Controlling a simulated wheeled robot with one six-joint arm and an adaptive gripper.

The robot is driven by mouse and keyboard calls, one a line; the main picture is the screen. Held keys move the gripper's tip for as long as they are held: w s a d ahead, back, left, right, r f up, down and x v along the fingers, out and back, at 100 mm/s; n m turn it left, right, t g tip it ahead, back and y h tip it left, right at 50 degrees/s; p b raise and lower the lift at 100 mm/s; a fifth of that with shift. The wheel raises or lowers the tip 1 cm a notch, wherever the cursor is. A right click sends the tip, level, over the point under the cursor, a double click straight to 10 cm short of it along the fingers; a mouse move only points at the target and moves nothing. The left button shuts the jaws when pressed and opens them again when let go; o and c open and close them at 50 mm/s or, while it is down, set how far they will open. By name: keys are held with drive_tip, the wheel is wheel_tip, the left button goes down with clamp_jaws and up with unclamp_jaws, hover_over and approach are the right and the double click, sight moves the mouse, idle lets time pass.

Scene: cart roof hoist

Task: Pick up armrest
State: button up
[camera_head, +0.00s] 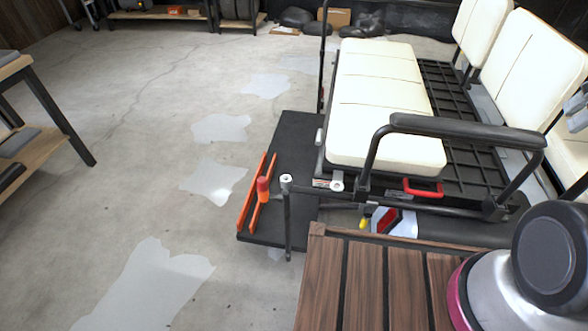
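A black armrest (468,133) is on the near side of a cart seat, at right of centre. It is a long padded bar on a bent black tube frame. The tube runs down at both ends to the cart's side rail. The cream seat cushion (385,95) lies behind and to the left of it. My gripper is not in view. A rounded grey and silver part of my arm shows at the lower right, nearer than the armrest.
A brown slatted wooden top (375,285) is in front, below the cart. A dark platform (290,150) with orange rails and an upright post (287,215) stands left of the seat. A table (35,120) is at far left. The concrete floor between is mostly clear.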

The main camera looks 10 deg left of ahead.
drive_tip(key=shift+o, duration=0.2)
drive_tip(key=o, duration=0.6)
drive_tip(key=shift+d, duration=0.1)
